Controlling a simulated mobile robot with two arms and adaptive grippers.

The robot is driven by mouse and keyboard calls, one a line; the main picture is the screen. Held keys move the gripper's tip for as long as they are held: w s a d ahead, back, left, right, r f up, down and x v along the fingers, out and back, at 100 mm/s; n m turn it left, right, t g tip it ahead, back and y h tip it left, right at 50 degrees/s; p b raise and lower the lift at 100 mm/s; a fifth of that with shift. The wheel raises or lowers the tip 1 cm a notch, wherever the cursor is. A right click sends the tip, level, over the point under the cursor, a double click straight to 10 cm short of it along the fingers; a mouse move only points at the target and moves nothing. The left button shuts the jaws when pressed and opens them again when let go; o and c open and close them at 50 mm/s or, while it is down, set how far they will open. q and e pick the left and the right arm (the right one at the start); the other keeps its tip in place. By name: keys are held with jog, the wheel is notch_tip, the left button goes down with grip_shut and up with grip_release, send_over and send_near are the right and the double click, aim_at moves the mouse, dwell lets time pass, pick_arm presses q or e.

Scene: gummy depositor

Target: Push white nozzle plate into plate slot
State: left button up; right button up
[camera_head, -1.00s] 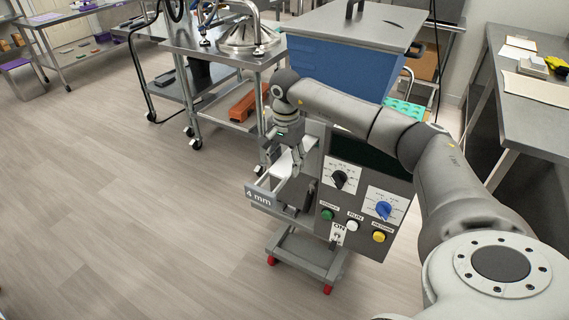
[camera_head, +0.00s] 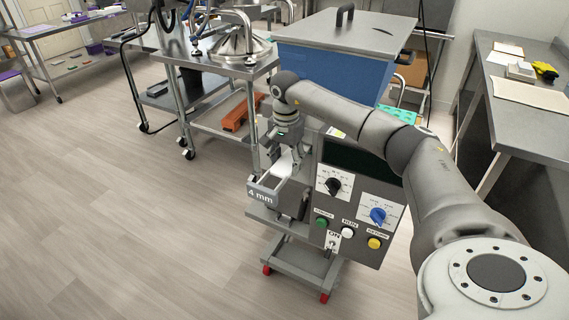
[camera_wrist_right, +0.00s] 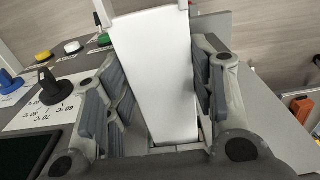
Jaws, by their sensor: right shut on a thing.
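The white nozzle plate (camera_head: 283,165) sits at the left side of the gummy depositor (camera_head: 352,200), its grey front marked "4 mm" (camera_head: 263,196) facing out. My right gripper (camera_head: 292,158) reaches down over the plate from above. In the right wrist view the plate (camera_wrist_right: 155,75) lies between the two fingers (camera_wrist_right: 157,95), one on each side, and the gripper is shut on it. The plate slot is mostly hidden behind the gripper and plate, so I cannot tell how deep the plate sits. My left gripper is not in view.
The depositor's control panel (camera_head: 357,213) with knobs and buttons is close to the right of the plate. A steel cart (camera_head: 215,70) stands behind left, and a steel table (camera_head: 500,110) is at the right. The floor (camera_head: 110,220) at the left is clear.

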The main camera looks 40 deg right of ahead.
aim_at(286, 163)
jog(key=shift+d, duration=0.1)
dwell(0.3)
jog(key=o, duration=1.5)
notch_tip(286, 163, up, 12)
jog(key=shift+r, duration=0.1)
